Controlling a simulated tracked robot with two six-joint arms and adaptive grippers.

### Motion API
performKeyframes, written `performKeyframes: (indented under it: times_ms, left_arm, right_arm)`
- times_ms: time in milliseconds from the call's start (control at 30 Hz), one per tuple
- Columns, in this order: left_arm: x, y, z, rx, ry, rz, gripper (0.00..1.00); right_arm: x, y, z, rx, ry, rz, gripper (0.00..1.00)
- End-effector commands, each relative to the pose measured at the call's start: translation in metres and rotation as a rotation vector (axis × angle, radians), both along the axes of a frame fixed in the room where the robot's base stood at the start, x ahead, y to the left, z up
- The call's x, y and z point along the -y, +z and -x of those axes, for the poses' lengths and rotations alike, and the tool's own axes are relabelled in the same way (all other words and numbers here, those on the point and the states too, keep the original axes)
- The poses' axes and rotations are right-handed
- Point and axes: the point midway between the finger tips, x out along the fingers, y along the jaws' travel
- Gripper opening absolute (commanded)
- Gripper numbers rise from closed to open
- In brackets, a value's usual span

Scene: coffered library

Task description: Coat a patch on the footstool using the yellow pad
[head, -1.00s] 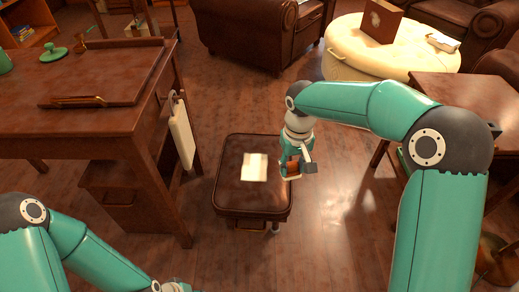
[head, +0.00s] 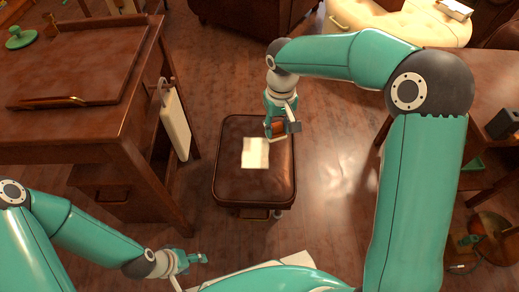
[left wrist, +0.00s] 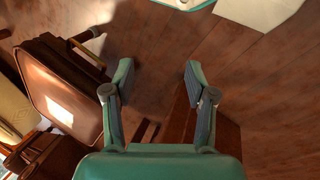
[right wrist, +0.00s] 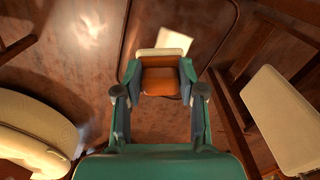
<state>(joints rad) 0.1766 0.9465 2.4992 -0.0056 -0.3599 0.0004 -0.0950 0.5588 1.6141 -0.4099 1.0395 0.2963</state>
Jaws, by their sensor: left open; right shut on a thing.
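The footstool (head: 228,180) is brown leather and stands low on the floor, with a pale, roughly square patch (head: 255,153) on its top. It also shows in the left wrist view (left wrist: 45,75). My right gripper (head: 277,130) is shut on the pad, an orange-brown block with a cream face (right wrist: 160,78). It holds the pad at the far right part of the footstool, beyond the patch; I cannot tell whether it touches the top. My left gripper (head: 195,260) is open and empty, low in front of the footstool; its fingers are spread in its wrist view (left wrist: 153,80).
A brown desk (head: 85,125) stands left, with a cream item (head: 175,122) hanging from its side. A cream tufted ottoman (head: 410,25) stands at the back right. A side table (head: 485,70) is at the right. Wooden floor is clear right of the footstool.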

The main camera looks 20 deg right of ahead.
Motion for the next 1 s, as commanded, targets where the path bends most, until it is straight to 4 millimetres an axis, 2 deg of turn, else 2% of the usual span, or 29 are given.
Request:
performKeyframes:
  times_ms: [33, 133, 200, 400, 500, 667, 1000]
  left_arm:
    - [0.0, 0.0, 0.0, 0.0, 0.0, 0.0, 0.7]
    - [0.0, 0.0, 0.0, 0.0, 0.0, 0.0, 0.87]
    - [0.0, 0.001, 0.0, 0.0, 0.0, 0.0, 0.98]
    - [0.0, 0.002, 0.0, 0.0, 0.0, 0.0, 1.0]
    - [0.0, 0.003, 0.0, 0.0, 0.0, 0.0, 1.0]
    - [0.0, 0.0, 0.0, 0.0, 0.0, 0.0, 1.0]
    - [0.0, -0.019, 0.0, 0.0, 0.0, 0.0, 1.0]
  right_arm:
    - [0.0, -0.008, -0.003, -0.004, 0.025, 0.001, 0.12]
    - [-0.003, -0.032, -0.013, -0.007, 0.13, 0.003, 0.12]
    - [-0.007, -0.056, -0.022, -0.008, 0.239, 0.006, 0.12]
    - [-0.018, -0.129, -0.043, -0.008, 0.571, 0.003, 0.12]
    - [-0.022, -0.154, -0.047, -0.005, 0.686, 0.002, 0.12]
    - [-0.025, -0.172, -0.05, 0.0, 0.764, 0.0, 0.12]
    - [-0.025, -0.2, -0.05, -0.001, 0.764, 0.0, 0.12]
